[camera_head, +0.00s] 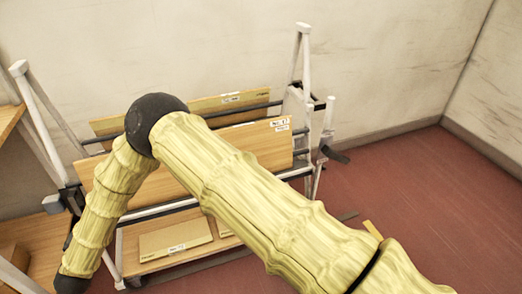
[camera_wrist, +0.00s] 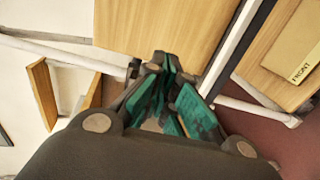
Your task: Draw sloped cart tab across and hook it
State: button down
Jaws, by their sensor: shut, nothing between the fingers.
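The cart (camera_head: 161,212) stands against the back wall in the head view, with white posts, dark rails and sloped wooden boards (camera_head: 270,146). A small black strap-like piece (camera_head: 335,155) sticks out by its right-hand post; I cannot tell whether it is the tab. My arm crosses in front of the cart and hides much of its middle. My gripper is out of sight in the head view. In the wrist view my gripper (camera_wrist: 168,75) has green finger pads, is shut and empty, and points at a wooden board (camera_wrist: 165,25) beside a white post. No hook is clearly visible.
Labelled flat packages (camera_head: 176,240) lie on the cart's lower shelf; one marked FRONT (camera_wrist: 300,55) shows in the wrist view. Wooden shelving (camera_head: 40,235) stands close at the left.

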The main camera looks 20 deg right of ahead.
jog(key=b+x, duration=0.3)
jog(key=x, duration=0.6)
jog(key=d+p, duration=0.4)
jog(key=d, duration=7.6)
jog(key=shift+d, duration=0.25)
jog(key=shift+w, duration=0.15)
